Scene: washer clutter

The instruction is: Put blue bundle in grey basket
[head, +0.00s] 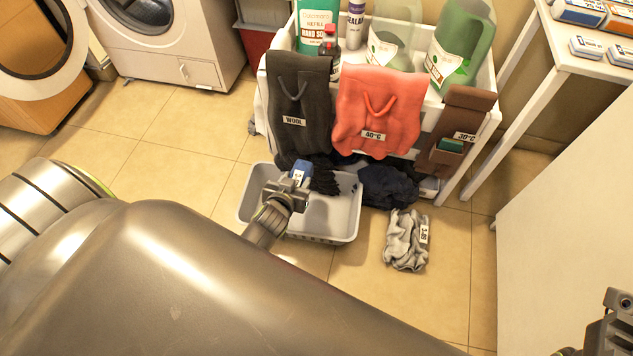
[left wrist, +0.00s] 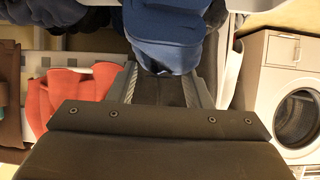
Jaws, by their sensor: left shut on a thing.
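My left gripper (head: 291,192) is shut on the blue bundle (head: 300,172), which is mostly hidden behind the gripper in the head view. In the left wrist view the blue bundle (left wrist: 165,35) sits between the fingers of the left gripper (left wrist: 165,85). The grey basket (head: 345,231) is on the floor in front of the white shelf unit. In the head view the gripper and bundle overlap the basket's left part; their height above it is unclear. My right gripper (head: 613,328) shows only partly at the lower right edge, and its jaws cannot be made out.
A dark bundle (head: 388,187) and a light grey bundle (head: 406,240) lie right of the basket. Black cloth (head: 323,177) shows at the basket's back. Dark, red and brown bags hang from the white shelf unit (head: 459,115), with bottles above. Tiled floor (head: 200,170) is clear left.

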